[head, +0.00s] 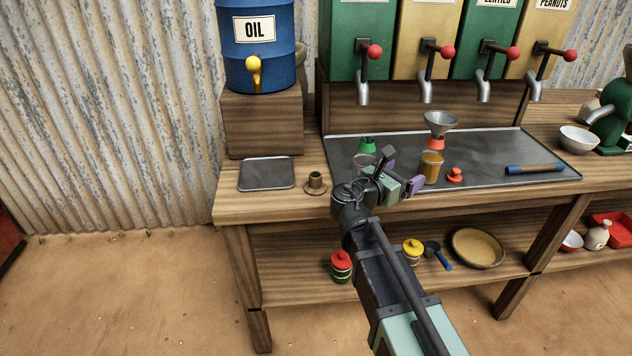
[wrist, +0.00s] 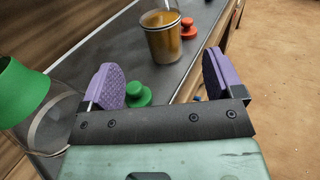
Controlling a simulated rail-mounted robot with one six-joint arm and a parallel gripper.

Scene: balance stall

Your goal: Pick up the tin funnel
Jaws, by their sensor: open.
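The tin funnel (head: 440,123) is a grey metal cone in the head view. The funnel does not show in the wrist view.
A clear jar (wrist: 50,128) with a green collar (wrist: 20,90) is close left in the wrist view. A red lid (head: 455,175) lies beside the amber jar. A blue-ended rod (head: 535,168) lies on the tray (head: 490,152). Dispenser spouts (head: 425,92) hang above behind the funnel.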

